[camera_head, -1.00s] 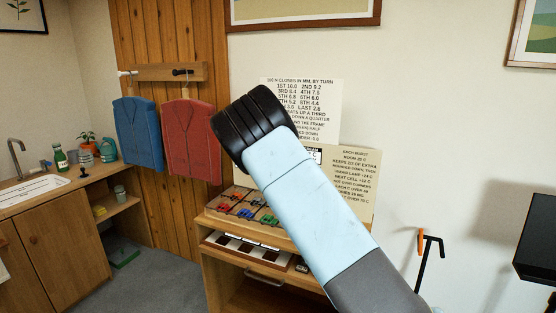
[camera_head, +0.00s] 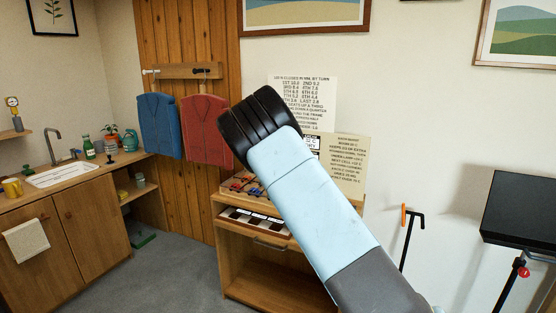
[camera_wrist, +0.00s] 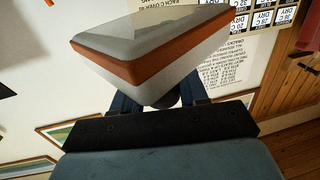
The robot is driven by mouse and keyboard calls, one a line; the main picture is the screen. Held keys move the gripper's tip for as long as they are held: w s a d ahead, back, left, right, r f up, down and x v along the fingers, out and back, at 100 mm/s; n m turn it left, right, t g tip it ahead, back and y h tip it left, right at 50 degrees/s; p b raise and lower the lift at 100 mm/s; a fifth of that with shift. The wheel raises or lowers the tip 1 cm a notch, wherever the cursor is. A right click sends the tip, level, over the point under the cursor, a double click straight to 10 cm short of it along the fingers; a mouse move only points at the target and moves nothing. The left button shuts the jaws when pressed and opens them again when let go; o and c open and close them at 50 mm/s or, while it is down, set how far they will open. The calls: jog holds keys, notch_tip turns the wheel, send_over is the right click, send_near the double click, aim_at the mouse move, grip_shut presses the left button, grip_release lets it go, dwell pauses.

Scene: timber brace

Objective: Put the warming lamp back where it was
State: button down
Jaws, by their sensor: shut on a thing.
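The warming lamp (camera_wrist: 150,50), a grey-white tapered housing with an orange band, fills the upper middle of the wrist view. My gripper (camera_wrist: 166,101) is shut on its narrow lower end, with a dark finger on either side. The lamp is held clear of the wall and furniture around it. In the head view my pale blue arm crosses the middle, and its black wrist end hides the gripper and lamp. I cannot tell which place in the room was the lamp's own.
A wooden cabinet (camera_head: 262,247) with coloured pieces and a drawer stands behind my arm. Wall charts (camera_head: 342,165) rise above it. A black stand with an orange tip (camera_head: 404,218) and a black box (camera_head: 522,205) are at right. A sink counter (camera_head: 60,180) is left. Floor is open at centre-left.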

jog(key=shift+s+d+f, duration=0.1)
jog(key=shift+s, duration=0.35)
jog(key=shift+s+a+f, duration=0.1)
jog(key=shift+a+f, duration=0.1)
jog(key=shift+f, duration=0.1)
jog(key=shift+w+d+f+y, duration=0.1)
jog(key=shift+w+f+y, duration=0.2)
jog(key=shift+f, duration=0.35)
jog(key=shift+s+d+f+n, duration=0.15)
jog(key=shift+s+f+n, duration=0.1)
jog(key=shift+f+n, duration=0.1)
jog(key=s+f+n+y, duration=0.1)
jog(key=s+f, duration=0.3)
jog(key=f, duration=0.4)
jog(key=s+f+n+y, duration=0.1)
jog(key=s+f+y, duration=0.2)
jog(key=f, duration=0.5)
jog(key=shift+s+f+n+t+y, duration=0.15)
jog(key=shift+s+n+t+y, duration=0.2)
jog(key=shift+s, duration=0.45)
jog(key=shift+s, duration=0.1)
